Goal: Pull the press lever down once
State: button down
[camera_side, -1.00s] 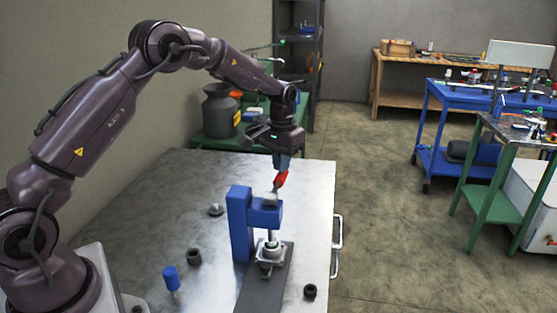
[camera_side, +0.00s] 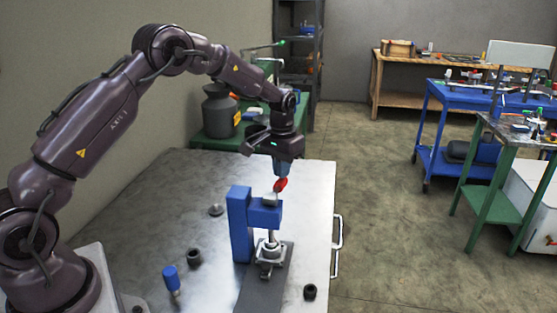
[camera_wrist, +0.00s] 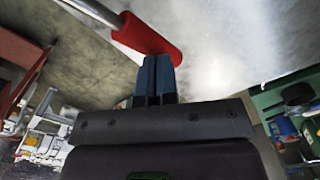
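The blue press (camera_side: 240,222) stands on a dark base plate on the metal table. Its lever has a red handle (camera_side: 280,185) at the top of the press, on a thin grey rod. My gripper (camera_side: 282,176) is right above the red handle, pointing down. In the wrist view the red handle (camera_wrist: 150,35) lies just past the tips of my two blue fingers (camera_wrist: 156,62). The fingers are together, with nothing between them. The tips look to be touching the handle's end or very near it; part of the handle is hidden behind them in the side view.
A blue-handled tool (camera_side: 171,279) and a dark cup-like part (camera_side: 194,257) are on the table left of the press. A small round part (camera_side: 216,209) lies behind them and a black part (camera_side: 310,291) to the right.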

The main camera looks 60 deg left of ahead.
notch_tip(320, 180, up, 11)
jog(key=shift+f, duration=0.2)
dwell(1.1)
dwell(0.6)
jog(key=s+d+r+m+t, duration=0.1)
jog(key=s+d+r, duration=0.3)
jog(key=s+r, duration=0.2)
jog(key=s+d+r+t, duration=0.2)
jog(key=s+d+r, duration=0.2)
jog(key=s+r, duration=0.25)
jog(key=s+d+f+m+t, duration=0.1)
jog(key=s+d, duration=0.1)
jog(key=s, duration=0.6)
jog(key=s+d+f+m+t, duration=0.1)
jog(key=s+d+f, duration=0.1)
jog(key=s, duration=0.7)
jog(key=shift+s+d+f+t, duration=0.2)
jog(key=shift+d+f+t, duration=0.05)
jog(key=shift+d+t, duration=0.1)
